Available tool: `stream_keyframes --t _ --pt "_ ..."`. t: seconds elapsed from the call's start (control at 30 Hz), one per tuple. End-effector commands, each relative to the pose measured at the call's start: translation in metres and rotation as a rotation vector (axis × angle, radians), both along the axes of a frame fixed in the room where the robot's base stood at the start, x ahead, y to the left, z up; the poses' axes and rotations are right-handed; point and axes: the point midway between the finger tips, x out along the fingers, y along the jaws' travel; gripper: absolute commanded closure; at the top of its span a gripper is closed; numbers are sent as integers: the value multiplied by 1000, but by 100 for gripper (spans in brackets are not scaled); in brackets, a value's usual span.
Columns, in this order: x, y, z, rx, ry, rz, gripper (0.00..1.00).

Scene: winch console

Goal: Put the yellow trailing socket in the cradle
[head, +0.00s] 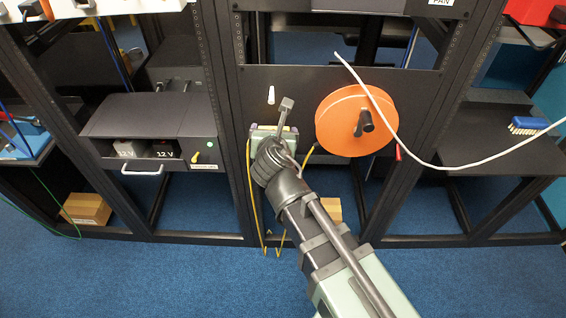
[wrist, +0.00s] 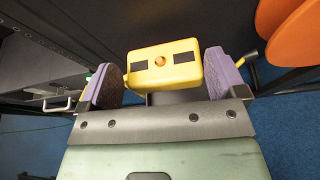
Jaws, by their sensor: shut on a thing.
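The yellow trailing socket (wrist: 184,79) is a yellow block with two dark rectangles and an orange round spot on its face. It sits between the purple pads of my gripper (wrist: 161,72) in the wrist view. My gripper is shut on it. In the head view my gripper (head: 273,128) is in front of the dark middle panel, left of the orange reel, and hides the socket. A yellow cable (head: 263,220) hangs in a loop below the gripper. I cannot make out the cradle in either view.
The orange reel (head: 340,115) with a dark crank stands right of my gripper. A white cable (head: 440,166) crosses in front of it to the right shelf. At left is an open drawer (head: 184,163) with 12 V boxes and a white handle. Rack posts stand on both sides.

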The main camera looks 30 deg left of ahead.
Motion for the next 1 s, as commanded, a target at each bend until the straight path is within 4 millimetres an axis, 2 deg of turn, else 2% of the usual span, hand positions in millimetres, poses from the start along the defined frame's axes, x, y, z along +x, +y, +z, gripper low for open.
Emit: stream_keyframes --t 0.03,0.13,0.2,0.33,0.53,0.77,0.9,0.93,1.0 --pt "0 0 -25 0 0 0 52" --pt "0 0 -49 0 0 0 52" --pt "0 0 -55 0 0 0 52" --pt "0 0 -53 -1 -1 0 52" --pt "0 0 -91 -1 -1 0 52" --pt "0 0 -86 0 0 0 52" --pt "0 0 -91 -1 -1 0 52" --pt "0 0 -90 0 0 0 7" --pt "0 0 -89 0 0 0 0"
